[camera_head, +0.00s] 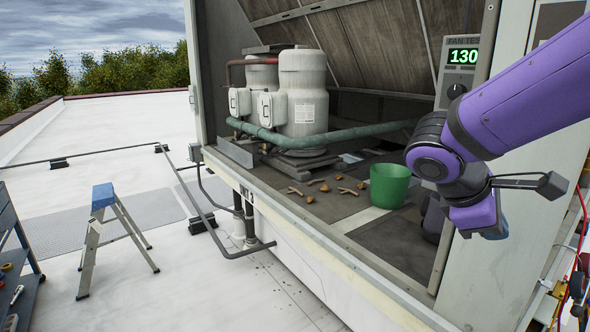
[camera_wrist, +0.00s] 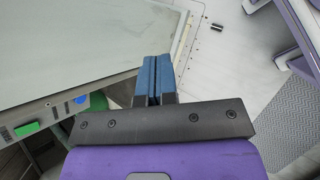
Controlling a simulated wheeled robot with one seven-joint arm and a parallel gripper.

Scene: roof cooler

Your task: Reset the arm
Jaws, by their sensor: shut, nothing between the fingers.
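My gripper (camera_wrist: 153,80) shows in the wrist view with its two blue fingers pressed together and nothing between them. In the head view my purple arm reaches in from the right, in front of the open cabinet (camera_head: 350,260). The arm's end hangs near the cabinet's right side, to the right of a green bucket (camera_head: 389,186).
Several brown twigs and lumps (camera_head: 312,190) lie on the cabinet floor left of the bucket. White compressors (camera_head: 303,95) and a green pipe (camera_head: 340,137) stand behind. A display (camera_head: 463,56) reads 130. A stepladder (camera_head: 108,230) stands on the open roof at left. Hoses (camera_head: 580,250) hang at right.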

